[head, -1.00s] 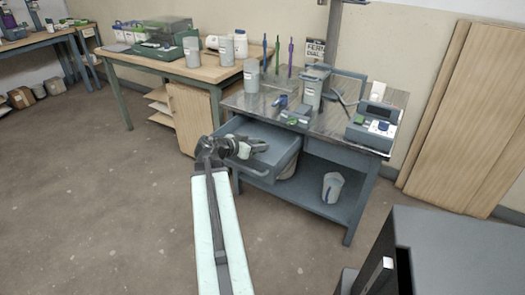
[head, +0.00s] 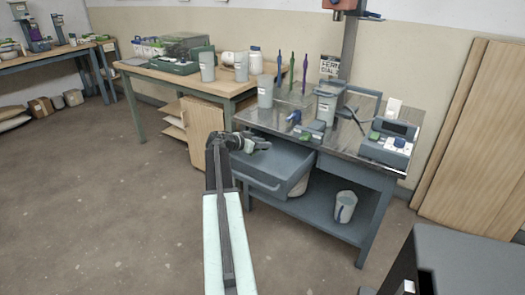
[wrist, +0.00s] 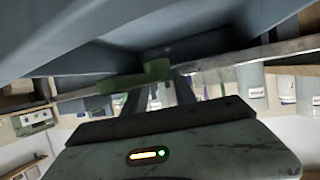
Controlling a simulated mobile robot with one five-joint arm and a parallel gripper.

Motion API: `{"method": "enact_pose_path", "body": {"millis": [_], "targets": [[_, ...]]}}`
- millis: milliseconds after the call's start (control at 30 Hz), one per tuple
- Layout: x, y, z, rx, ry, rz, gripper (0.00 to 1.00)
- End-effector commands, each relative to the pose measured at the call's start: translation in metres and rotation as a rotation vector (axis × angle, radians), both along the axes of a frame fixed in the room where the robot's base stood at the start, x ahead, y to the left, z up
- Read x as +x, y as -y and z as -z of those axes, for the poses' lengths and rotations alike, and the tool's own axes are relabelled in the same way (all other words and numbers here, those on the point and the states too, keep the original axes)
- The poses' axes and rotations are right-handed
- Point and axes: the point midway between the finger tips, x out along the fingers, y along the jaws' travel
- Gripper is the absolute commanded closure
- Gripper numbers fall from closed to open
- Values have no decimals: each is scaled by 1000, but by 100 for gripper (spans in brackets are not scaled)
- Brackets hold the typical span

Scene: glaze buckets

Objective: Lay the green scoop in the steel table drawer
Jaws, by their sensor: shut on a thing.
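The steel table (head: 345,140) stands right of centre in the head view, with its grey drawer (head: 297,182) pulled open. My gripper (head: 262,146) is at the drawer's left side in that picture, seeming to be over or beside its back left part; its height above the drawer is unclear. In the wrist view a green scoop (wrist: 150,75) lies across my two dark fingers (wrist: 160,92), and my gripper is shut on it. Grey-blue drawer or table surfaces fill the top of that view. The scoop is hard to make out in the head view.
The steel tabletop holds a grey bucket (head: 326,108), a control box (head: 389,146), a bucket (head: 265,92) and upright coloured tools (head: 292,75). A pail (head: 345,206) stands on the lower shelf. A wooden table (head: 190,78) is behind left. The floor at left is clear.

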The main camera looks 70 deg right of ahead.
Motion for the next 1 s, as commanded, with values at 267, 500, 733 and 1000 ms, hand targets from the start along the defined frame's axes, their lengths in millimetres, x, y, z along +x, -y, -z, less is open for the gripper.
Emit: {"method": "enact_pose_path", "body": {"millis": [267, 500, 733, 1000], "targets": [[-1, 0, 17, 0, 0, 1, 100], [-1, 0, 23, 0, 0, 1, 100], [-1, 0, 30, 0, 0, 1, 100], [-1, 0, 29, 0, 0, 2, 46]]}}
